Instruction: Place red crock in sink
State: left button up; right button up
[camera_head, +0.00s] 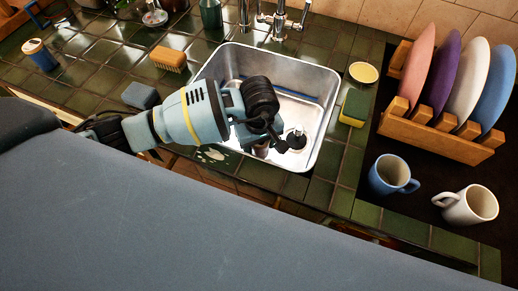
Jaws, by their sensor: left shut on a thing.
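The metal sink (322,88) is set into the green tiled counter in the middle of the view. My left gripper (276,142) reaches over the sink from the left, its fingers pointing down toward the near part of the basin. It is shut on a small brownish-red thing (261,149), mostly hidden by the gripper, that looks like the red crock. I cannot tell whether this thing touches the sink floor. My right gripper is not in view.
A faucet (279,22) stands behind the sink. A brush (168,59) and grey block (140,95) lie left; a sponge (354,107) and small yellow dish (363,73) sit right. Farther right are a wooden plate rack (437,138), blue mug (390,175) and white mug (468,205).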

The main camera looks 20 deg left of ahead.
aim_at(259, 151)
pick_arm(q)
jog(key=shift+f, duration=1.4)
jog(key=shift+f, duration=0.2)
jog(key=o, duration=1.2)
notch_tip(259, 151, up, 12)
jog(key=shift+r+p, duration=0.15)
jog(key=shift+p, duration=0.15)
